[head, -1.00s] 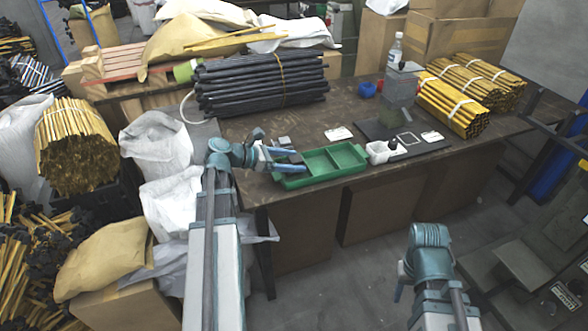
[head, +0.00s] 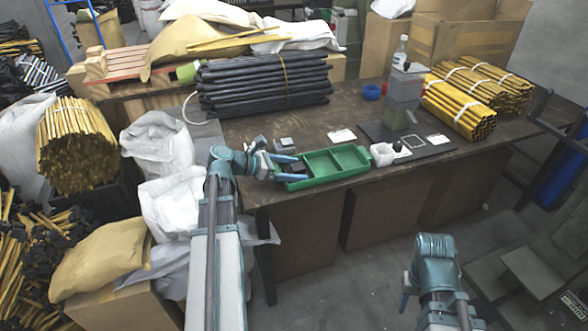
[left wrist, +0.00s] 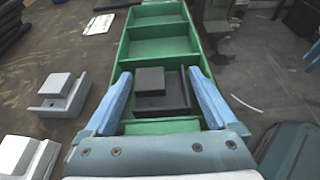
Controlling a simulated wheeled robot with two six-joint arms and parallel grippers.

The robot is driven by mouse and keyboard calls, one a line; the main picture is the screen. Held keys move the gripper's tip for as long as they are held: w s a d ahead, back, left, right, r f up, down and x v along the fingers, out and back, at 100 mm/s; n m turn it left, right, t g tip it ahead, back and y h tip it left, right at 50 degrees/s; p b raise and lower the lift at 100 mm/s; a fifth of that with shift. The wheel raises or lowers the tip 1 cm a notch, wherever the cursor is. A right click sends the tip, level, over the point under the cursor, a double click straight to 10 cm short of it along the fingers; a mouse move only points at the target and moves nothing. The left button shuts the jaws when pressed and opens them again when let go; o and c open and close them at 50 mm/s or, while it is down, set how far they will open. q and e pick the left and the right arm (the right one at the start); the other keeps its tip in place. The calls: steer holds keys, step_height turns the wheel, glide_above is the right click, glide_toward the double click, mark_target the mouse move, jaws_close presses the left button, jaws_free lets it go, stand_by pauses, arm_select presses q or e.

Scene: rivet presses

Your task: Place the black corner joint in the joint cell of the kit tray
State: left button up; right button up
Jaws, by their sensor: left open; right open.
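The green kit tray (head: 362,152) lies on the brown table, and its dividers show in the left wrist view (left wrist: 193,58). The black corner joint (left wrist: 176,93), a stepped block, sits in the tray's near end cell in the left wrist view. It looks flat there, with cell walls around it. My left gripper (left wrist: 162,92) is open, with one blue finger on each side of the joint and a gap visible on both sides. In the head view my left gripper (head: 292,168) is over the tray's left end. My right gripper (head: 405,290) is low, away from the table.
A grey stepped block (left wrist: 60,93) and a pale block (left wrist: 28,156) lie on the table beside the tray. A white container (head: 383,154) and a grey press (head: 405,95) stand right of the tray. A dark pipe bundle (head: 262,85) lies behind.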

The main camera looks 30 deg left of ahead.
arm_select(q)
steer(key=shift+r, duration=0.3)
steer(key=p+v, duration=0.4)
steer(key=v, duration=0.6)
steer(key=shift+s+a+r, duration=0.1)
steer(key=shift+s+a, duration=0.05)
steer(key=shift+a, duration=0.05)
steer(key=shift+s+a+r+p, duration=0.15)
steer(key=shift+s+a+p, duration=0.2)
steer(key=shift+s+a, duration=0.15)
steer(key=d+r+m+g+y+p, duration=0.2)
steer(key=d+m+g+p, duration=0.9)
steer(key=d, duration=1.3)
steer(key=s+d+r+m+y+p, duration=0.4)
steer(key=d+m+p, duration=0.2)
steer(key=m, duration=0.4)
steer(key=s+d+r+m+y+p, duration=0.3)
steer(key=d+m+p, duration=0.3)
steer(key=d+m, duration=0.2)
steer(key=r+m+y, duration=0.1)
steer(key=m, duration=0.1)
steer(key=shift+s+m, duration=0.3)
steer(key=shift+s, duration=0.1)
